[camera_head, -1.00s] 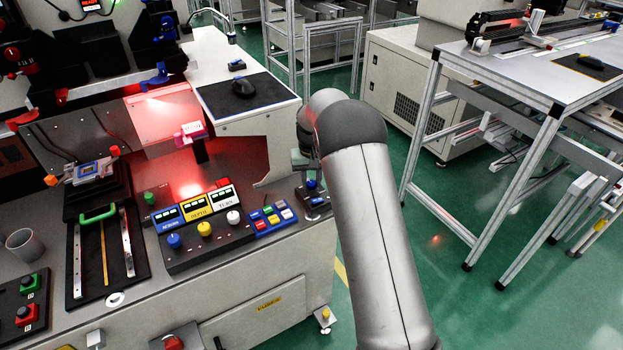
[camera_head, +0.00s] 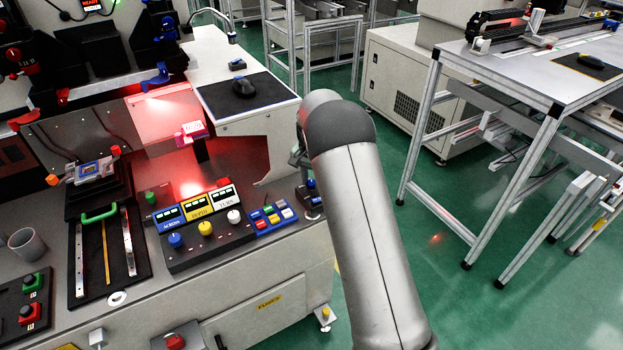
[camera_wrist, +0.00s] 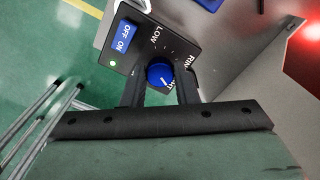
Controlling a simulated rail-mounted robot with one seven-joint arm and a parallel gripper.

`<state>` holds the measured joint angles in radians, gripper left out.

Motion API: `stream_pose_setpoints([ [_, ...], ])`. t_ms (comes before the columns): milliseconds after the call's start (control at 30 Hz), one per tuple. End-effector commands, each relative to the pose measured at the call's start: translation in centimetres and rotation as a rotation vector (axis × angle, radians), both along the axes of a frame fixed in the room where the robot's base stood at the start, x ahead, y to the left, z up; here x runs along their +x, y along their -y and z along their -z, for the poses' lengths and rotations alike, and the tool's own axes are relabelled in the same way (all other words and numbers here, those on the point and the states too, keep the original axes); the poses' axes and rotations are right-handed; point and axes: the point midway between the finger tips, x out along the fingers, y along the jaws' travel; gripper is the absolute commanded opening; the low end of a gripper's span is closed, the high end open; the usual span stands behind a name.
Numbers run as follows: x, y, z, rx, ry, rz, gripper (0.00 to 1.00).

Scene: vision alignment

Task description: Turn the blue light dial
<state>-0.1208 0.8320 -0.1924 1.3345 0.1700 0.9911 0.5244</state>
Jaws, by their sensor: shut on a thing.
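The blue light dial (camera_wrist: 160,74) is a round knob with a white pointer line on a black box (camera_wrist: 183,48). The box bears a blue ON/OFF switch (camera_wrist: 124,38), a green lamp and the printed word LOW; another label is partly covered. My gripper (camera_wrist: 161,82) is shut on the dial, one dark finger on each side of it. In the head view the black box (camera_head: 307,201) is partly hidden by my arm, and my gripper is mostly hidden there.
A control panel (camera_head: 205,247) with blue, yellow and white knobs stands left of the box, with a blue button pad (camera_head: 270,217) between them. A mouse lies on a black mat (camera_head: 250,95) behind.

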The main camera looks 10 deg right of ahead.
Motion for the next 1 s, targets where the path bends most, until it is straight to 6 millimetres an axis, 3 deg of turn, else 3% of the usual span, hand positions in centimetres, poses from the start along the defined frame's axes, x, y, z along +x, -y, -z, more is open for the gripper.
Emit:
stream_pose_setpoints([
  [400, 0.0, 0.0, -0.1, 0.001, 0.001, 0.005, 0.04],
  [433, 0.0, 0.0, -0.1, 0.001, 0.001, 0.005, 0.35],
  [500, 0.0, 0.0, -0.1, 0.001, 0.001, 0.005, 0.49],
  [833, 0.0, 0.0, -0.4, 0.0, 0.001, 0.005, 0.49],
  [1000, 0.1, 0.0, -2.7, 0.0, 0.005, 0.004, 0.49],
])
